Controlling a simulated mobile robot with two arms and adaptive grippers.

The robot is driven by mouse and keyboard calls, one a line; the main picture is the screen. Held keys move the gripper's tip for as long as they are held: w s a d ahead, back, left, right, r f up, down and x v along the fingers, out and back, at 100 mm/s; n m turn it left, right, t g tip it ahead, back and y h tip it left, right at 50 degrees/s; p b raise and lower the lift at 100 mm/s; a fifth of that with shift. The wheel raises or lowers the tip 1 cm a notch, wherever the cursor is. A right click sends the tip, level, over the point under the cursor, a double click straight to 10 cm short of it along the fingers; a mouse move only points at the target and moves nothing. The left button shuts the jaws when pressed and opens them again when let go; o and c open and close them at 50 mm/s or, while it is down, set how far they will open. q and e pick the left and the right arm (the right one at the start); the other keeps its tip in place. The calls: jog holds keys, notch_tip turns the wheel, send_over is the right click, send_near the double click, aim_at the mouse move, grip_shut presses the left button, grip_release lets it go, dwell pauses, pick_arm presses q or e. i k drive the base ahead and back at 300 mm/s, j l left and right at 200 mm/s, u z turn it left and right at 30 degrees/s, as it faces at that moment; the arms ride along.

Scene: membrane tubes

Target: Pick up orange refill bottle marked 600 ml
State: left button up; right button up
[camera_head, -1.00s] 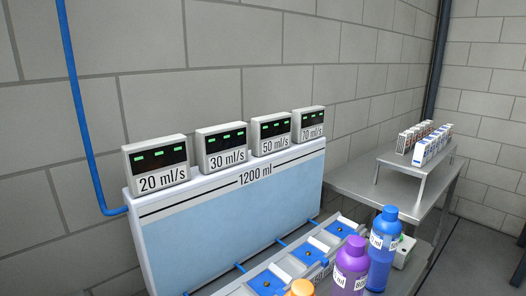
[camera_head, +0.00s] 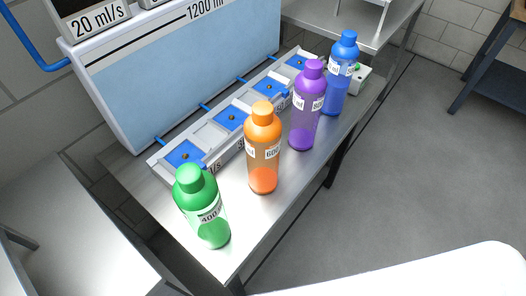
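The orange refill bottle (camera_head: 264,146) stands upright on the metal table, in the middle of a row of bottles. Its label reads 600, and an orange layer shows at its bottom. A green bottle (camera_head: 203,207) marked 400 stands nearer, to its left. A purple bottle (camera_head: 307,108) marked with a number starting in 8 stands to its right and farther back. A blue bottle (camera_head: 340,75) stands beyond the purple one. Neither of my grippers is in view.
Behind the bottles is a rail of blue-and-white membrane units (camera_head: 232,117). A large light-blue tank (camera_head: 185,70) marked 1200 ml stands behind that. The metal table (camera_head: 245,219) has a bare front strip. Grey floor (camera_head: 420,170) lies open to the right.

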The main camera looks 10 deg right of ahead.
aim_at(262, 129)
jog(key=k+l+u, duration=0.2)
jog(key=u, duration=0.15)
jog(key=k+l+u, duration=0.2)
jog(key=u, duration=0.2)
jog(key=k, duration=0.05)
